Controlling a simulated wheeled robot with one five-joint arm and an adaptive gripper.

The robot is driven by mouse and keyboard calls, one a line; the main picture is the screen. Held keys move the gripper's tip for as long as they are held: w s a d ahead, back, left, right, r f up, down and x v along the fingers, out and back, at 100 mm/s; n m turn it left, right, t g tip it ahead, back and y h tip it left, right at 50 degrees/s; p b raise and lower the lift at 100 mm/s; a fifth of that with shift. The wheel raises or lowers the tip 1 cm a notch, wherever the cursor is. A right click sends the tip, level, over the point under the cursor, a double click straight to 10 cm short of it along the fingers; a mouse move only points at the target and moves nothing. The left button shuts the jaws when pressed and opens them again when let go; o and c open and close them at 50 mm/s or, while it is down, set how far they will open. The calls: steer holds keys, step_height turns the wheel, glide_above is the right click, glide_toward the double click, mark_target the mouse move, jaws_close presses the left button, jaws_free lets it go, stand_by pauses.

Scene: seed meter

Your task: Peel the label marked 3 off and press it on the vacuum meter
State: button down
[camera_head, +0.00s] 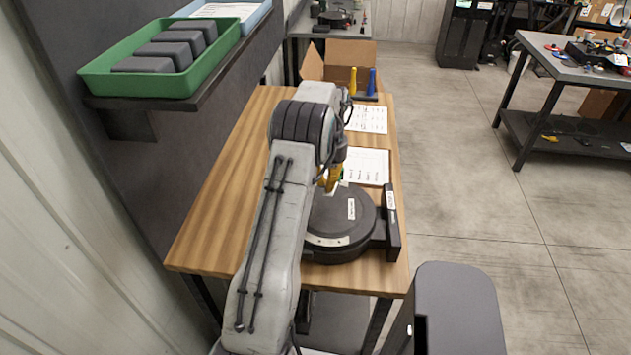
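A dark round device (362,235), which looks like the vacuum meter, sits on the near part of the wooden table. It has a small white label on top, a pale scale strip on its near side and a dark block at its right. My gripper (335,182) is low over the far left part of this device, partly hidden by my arm. Its yellow parts show, with a small white and green patch beside them. I cannot tell whether it holds anything. A white sheet with printed marks (368,168) lies just beyond the device. No label marked 3 can be read.
Another printed sheet (370,120) lies farther back on the table (225,215). Beyond it stand a yellow and a blue bottle-like item (371,82) and an open cardboard box (343,58). A shelf at left holds a green tray (110,84) with dark blocks. The table's left part is clear.

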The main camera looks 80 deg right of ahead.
mark_target(327, 207)
steer(key=shift+f+b, duration=0.35)
steer(key=shift+f, duration=2)
steer(key=shift+f+b, duration=0.7)
steer(key=shift+f, duration=0.25)
steer(key=shift+f+b, duration=0.4)
steer(key=shift+f, duration=0.15)
steer(key=c, duration=1.3)
jaws_free()
steer(key=shift+r, duration=0.15)
steer(key=shift+r+p, duration=1.6)
steer(key=shift+r, duration=1.8)
